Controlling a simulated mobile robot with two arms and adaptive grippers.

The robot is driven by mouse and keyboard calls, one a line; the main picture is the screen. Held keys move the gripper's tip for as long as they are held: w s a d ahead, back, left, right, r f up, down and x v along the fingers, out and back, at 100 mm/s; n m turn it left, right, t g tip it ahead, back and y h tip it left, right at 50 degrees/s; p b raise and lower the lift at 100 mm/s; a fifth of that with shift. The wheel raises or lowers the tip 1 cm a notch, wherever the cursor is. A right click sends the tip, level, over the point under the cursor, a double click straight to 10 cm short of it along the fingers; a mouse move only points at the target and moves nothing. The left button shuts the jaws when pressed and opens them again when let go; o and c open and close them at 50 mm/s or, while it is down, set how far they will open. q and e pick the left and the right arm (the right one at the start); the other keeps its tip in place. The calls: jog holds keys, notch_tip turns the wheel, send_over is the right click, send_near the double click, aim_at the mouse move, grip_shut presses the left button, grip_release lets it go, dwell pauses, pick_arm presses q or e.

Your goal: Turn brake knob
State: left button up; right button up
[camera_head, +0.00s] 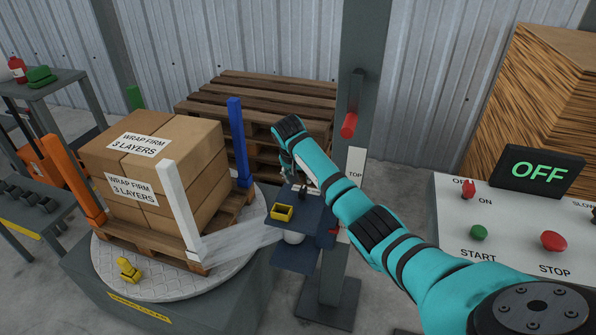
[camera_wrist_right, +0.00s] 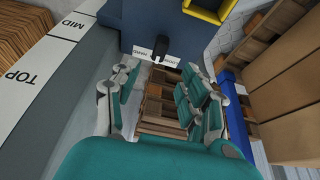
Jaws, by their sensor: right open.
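The brake knob (camera_wrist_right: 161,48) is a small black knob on the dark blue carriage (camera_wrist_right: 140,18), with a white label around its base whose text I cannot read surely. In the head view a small dark knob (camera_head: 303,194) shows on the carriage's top, partly behind my arm. My right gripper (camera_wrist_right: 160,95) is open and empty, its teal and grey fingers spread left and right below the knob in the wrist picture, apart from it. In the head view my right gripper (camera_head: 288,168) hangs just above the carriage, mostly hidden by the wrist. My left gripper is not in view.
A control panel (camera_head: 480,250) with an OFF display is at right.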

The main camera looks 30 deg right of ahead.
jog(key=shift+v, duration=1.5)
jog(key=shift+f, duration=0.15)
